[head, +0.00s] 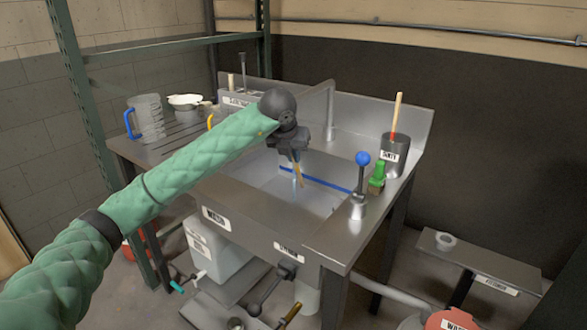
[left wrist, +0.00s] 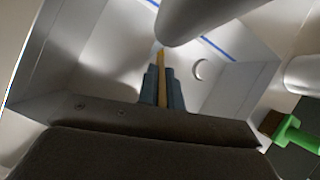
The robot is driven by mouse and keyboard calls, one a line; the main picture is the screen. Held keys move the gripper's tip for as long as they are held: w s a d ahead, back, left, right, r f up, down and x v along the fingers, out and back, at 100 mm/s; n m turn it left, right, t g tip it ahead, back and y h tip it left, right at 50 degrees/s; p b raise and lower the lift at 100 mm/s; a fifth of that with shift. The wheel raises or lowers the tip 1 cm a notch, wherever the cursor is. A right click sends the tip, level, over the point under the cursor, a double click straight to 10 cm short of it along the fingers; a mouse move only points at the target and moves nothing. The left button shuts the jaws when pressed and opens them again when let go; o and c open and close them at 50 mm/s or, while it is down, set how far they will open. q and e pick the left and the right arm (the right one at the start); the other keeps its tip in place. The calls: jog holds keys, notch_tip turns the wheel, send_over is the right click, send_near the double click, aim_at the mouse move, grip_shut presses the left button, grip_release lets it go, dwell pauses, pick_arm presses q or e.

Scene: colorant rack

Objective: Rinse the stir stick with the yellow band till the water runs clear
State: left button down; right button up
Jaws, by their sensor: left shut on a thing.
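My left gripper (head: 295,157) is shut on a yellow-brown stir stick (head: 299,178) and holds it pointing down over the sink basin (head: 325,200). In the left wrist view the stick (left wrist: 161,66) stands out between the two blue-grey fingers (left wrist: 162,85). Its band cannot be made out; the fingers hide part of it. The grey faucet (head: 330,95) rises at the back of the sink, and its spout (left wrist: 188,18) is close to the stick in the left wrist view. I cannot tell whether water runs. My right gripper is not in view.
A blue-knobbed lever (head: 362,160) and a green-handled brush (head: 377,172) stand at the right rim. Behind them a dark labelled cup (head: 395,152) holds a red-banded stick (head: 397,112). A measuring jug (head: 150,117) and white bowl (head: 186,101) sit on the left drainboard.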

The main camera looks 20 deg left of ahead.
pick_arm(q)
jog(key=shift+a, duration=0.6)
jog(key=shift+d+b, duration=0.2)
jog(key=shift+b, duration=0.1)
jog(key=shift+d, duration=0.4)
jog(key=shift+a, duration=0.1)
